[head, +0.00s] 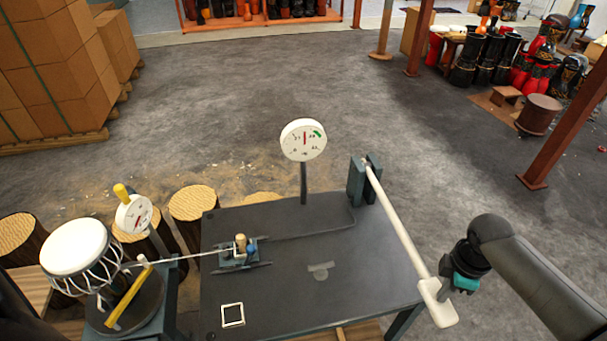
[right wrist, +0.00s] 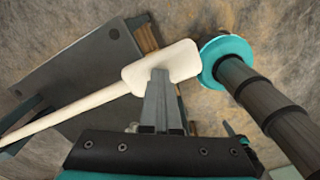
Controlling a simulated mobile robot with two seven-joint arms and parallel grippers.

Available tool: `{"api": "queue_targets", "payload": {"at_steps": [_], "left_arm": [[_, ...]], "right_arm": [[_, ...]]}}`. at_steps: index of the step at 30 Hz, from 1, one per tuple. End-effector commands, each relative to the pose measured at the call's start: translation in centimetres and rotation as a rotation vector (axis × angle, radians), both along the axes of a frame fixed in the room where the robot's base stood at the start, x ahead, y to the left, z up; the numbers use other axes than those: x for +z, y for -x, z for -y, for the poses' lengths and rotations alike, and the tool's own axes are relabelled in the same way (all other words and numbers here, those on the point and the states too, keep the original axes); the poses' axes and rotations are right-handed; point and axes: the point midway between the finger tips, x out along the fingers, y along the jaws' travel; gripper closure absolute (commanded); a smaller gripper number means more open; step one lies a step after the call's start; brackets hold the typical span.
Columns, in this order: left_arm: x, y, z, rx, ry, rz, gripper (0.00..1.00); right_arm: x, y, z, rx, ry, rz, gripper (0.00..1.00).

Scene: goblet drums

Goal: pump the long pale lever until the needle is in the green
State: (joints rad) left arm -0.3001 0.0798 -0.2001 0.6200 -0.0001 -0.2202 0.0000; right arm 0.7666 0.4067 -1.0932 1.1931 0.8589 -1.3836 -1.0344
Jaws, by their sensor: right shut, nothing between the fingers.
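The long pale lever (head: 396,219) runs from a dark grey pivot bracket (head: 358,180) at the table's back right down to a wide flat paddle (head: 438,307) beyond the right edge. My right gripper (head: 443,288) is shut and empty, with its fingers at the paddle. In the right wrist view the shut fingers (right wrist: 159,76) overlap the paddle (right wrist: 178,63); whether they touch it I cannot tell. The round white gauge (head: 298,147) stands on a post behind the table. Its red needle points about straight up, left of the green band at upper right. My left gripper is not in view.
The dark table (head: 285,285) carries a small clamp (head: 238,257) with a cord to a white-headed drum (head: 76,247) on the left. A second, smaller gauge (head: 134,214) stands by the drum. Log stumps (head: 199,206) stand behind.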

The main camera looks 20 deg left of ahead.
Motion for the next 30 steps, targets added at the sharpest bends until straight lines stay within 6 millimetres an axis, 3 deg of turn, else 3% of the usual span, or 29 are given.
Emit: {"api": "queue_targets", "payload": {"at_steps": [1, 22, 30], "left_arm": [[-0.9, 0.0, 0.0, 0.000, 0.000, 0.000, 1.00], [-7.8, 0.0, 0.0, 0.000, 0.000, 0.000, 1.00], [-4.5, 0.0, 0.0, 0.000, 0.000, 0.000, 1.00]], "right_arm": [[-1.3, 0.3, -0.4, 0.004, -0.005, -0.005, 1.00], [-9.9, 0.2, -0.7, 0.006, -0.006, -0.013, 1.00], [-6.5, 0.2, -0.5, 0.005, -0.004, -0.010, 1.00]]}}
